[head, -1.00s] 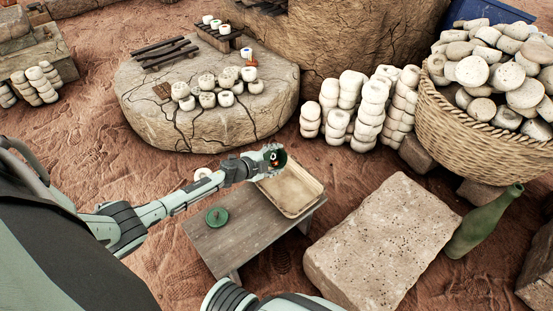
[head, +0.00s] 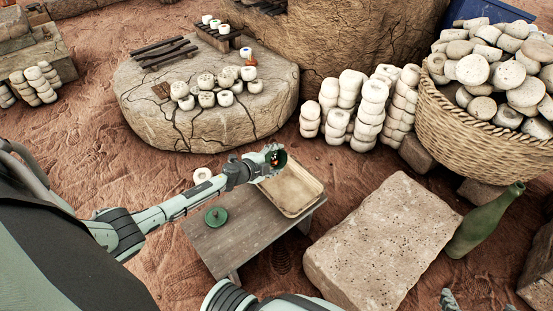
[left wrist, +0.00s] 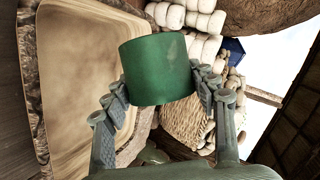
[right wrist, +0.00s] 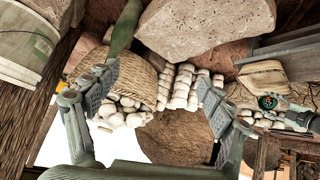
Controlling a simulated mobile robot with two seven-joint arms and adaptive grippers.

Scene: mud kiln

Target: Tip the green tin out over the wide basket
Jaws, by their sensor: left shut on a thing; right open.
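My left gripper (head: 266,158) is shut on the green tin (head: 280,159), which is tilted on its side with its open mouth to the camera; something small and orange-red shows inside. The tin (left wrist: 157,70) is between the fingers in the left wrist view. Below it, a shallow rectangular basket (head: 309,201) with a raised rim, likely the wide basket, sits on a low wooden bench; it looks empty where visible. It also shows in the left wrist view (left wrist: 85,85). My right gripper (head: 478,303) is open and empty at the bottom edge.
A green lid (head: 216,217) lies on the bench (head: 237,242). A stone block (head: 385,240) and green bottle (head: 484,222) stand to the right. A big woven basket (head: 465,140) full of pale rounds is behind, beside stacked rounds (head: 370,105). A round stone slab (head: 205,125) holds white pots.

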